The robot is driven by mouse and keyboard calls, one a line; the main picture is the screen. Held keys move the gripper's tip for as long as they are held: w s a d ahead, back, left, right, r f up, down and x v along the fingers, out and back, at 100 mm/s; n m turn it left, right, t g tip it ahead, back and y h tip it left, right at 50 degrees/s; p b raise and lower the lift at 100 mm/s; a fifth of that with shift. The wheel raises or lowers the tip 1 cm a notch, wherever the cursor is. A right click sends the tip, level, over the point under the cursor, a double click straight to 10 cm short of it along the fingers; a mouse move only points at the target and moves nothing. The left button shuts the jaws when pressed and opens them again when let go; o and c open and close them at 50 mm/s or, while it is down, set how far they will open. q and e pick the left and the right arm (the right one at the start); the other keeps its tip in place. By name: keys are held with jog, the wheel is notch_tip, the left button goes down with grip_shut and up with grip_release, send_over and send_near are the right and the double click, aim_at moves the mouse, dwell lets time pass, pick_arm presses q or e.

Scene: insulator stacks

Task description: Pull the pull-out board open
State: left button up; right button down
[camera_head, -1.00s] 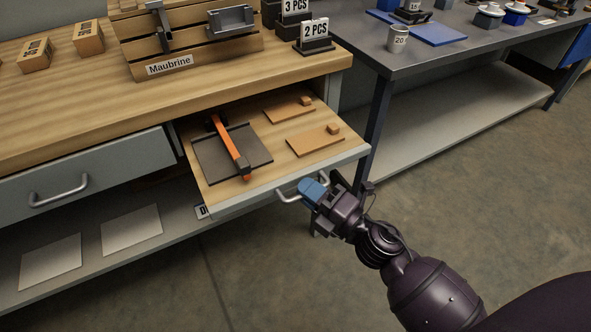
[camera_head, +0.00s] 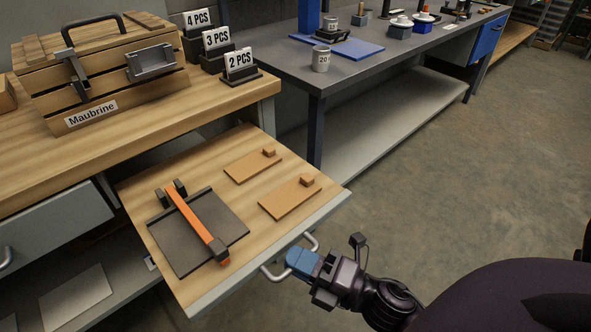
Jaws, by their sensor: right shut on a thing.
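The pull-out board (camera_head: 222,149) sticks out from under the wooden workbench top, well open, with a grey front edge and a metal bar handle (camera_head: 311,241). My right gripper (camera_head: 299,262), with blue fingertips, is shut on that handle at the board's front. On the board lie a dark plate with an orange-armed tool (camera_head: 197,222) and two flat wooden pieces with small blocks, one nearer (camera_head: 287,199) and one farther (camera_head: 250,166). My left gripper is not in view.
A wooden crate labelled Maubrine (camera_head: 100,75) and number signs (camera_head: 239,66) stand on the bench top. A closed grey drawer (camera_head: 55,222) is left of the board. A grey table (camera_head: 385,55) stands behind. The floor (camera_head: 450,170) at right is clear.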

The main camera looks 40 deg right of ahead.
jog(key=c, duration=1.4)
grip_release()
jog(key=shift+c, duration=0.2)
pick_arm(q)
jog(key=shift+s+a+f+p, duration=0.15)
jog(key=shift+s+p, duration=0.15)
jog(key=shift+p, duration=0.05)
pick_arm(e)
jog(key=v, duration=1)
jog(key=shift+s+d, duration=0.2)
jog(key=shift+s, duration=0.2)
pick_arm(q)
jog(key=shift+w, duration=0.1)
